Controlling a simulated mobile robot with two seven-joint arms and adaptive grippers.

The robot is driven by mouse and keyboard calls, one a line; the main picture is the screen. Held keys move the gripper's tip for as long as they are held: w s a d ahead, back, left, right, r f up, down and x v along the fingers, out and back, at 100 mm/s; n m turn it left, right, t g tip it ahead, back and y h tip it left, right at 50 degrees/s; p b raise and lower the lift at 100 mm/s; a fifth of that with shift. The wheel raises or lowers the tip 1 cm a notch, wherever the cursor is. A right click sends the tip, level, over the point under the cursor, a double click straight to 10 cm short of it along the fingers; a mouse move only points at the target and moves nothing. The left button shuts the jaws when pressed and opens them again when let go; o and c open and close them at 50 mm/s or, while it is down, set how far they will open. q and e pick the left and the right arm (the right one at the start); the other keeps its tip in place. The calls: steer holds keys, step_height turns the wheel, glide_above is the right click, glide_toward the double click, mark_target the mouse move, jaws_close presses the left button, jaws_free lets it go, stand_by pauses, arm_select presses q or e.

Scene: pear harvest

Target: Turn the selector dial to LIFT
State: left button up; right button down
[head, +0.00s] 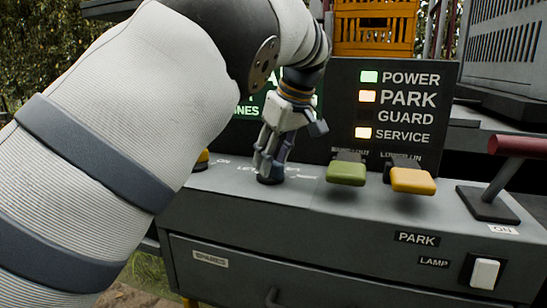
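The selector dial (270,180) is a small dark round part on the grey console top, left of the green paddle. My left gripper (271,168) points down at it from above, its fingertips at the dial and covering most of it. Whether the fingers are closed on the dial or only around it, I cannot tell. Pale lettering on the console beside the dial is partly covered by the fingers, so the dial's setting cannot be read. My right gripper is not in view.
Green (346,173) and yellow (412,180) paddles stand close right of the gripper. A red-handled lever (492,190) and lamp switch (485,273) are farther right. On the indicator panel (340,100), POWER, PARK and SERVICE are lit; GUARD is dark. An orange crate (374,22) stands behind.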

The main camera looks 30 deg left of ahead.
arm_select(q)
steer(key=v, duration=0.7)
steer(key=shift+r, duration=0.25)
